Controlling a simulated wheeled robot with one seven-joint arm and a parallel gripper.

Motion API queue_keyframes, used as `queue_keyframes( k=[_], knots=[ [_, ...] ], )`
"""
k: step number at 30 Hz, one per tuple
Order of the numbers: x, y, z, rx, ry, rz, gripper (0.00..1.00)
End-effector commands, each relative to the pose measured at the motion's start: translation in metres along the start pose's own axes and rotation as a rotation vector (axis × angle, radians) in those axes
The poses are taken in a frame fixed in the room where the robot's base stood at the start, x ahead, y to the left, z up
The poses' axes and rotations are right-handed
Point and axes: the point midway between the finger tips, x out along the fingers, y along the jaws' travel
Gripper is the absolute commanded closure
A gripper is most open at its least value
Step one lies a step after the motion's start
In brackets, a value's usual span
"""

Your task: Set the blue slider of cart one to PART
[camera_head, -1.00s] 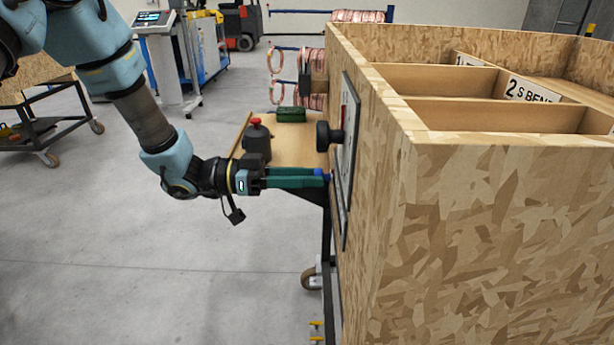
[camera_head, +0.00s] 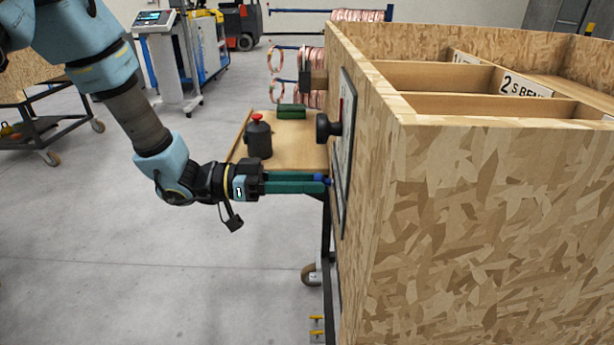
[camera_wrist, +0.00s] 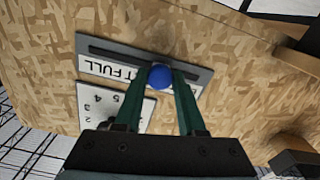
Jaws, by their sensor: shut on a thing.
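The blue slider (camera_wrist: 160,76) is a round blue knob on a dark slotted plate (camera_wrist: 110,52) on the side of the wooden cart (camera_head: 480,220). My gripper (camera_head: 326,180) reaches the panel from the left in the camera_head view. In the wrist view my gripper (camera_wrist: 160,82) is shut on the blue knob, its green fingers on either side. The slider's exact setting cannot be told.
A black knob (camera_head: 324,128) sticks out from the same panel (camera_head: 346,150), above my gripper. A wooden shelf (camera_head: 295,135) behind carries a black object with a red top (camera_head: 258,136). A white numbered plate (camera_wrist: 112,103) is beside the slot.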

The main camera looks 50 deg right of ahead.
Motion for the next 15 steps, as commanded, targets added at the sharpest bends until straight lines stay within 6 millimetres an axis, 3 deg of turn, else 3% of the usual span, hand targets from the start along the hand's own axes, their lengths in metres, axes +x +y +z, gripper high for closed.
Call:
queue_keyframes(
  k=[3, 11, 12, 15],
  knots=[
    [-0.0012, 0.0088, 0.0022, -0.003, -0.001, -0.002, 1.0],
    [-0.0009, 0.0097, 0.0022, 0.0, -0.001, -0.001, 1.0],
    [-0.0008, 0.0097, 0.0022, 0.0, -0.001, -0.001, 0.59],
    [-0.0007, 0.0097, 0.0022, 0.0, -0.001, -0.001, 0.48]
  ],
)
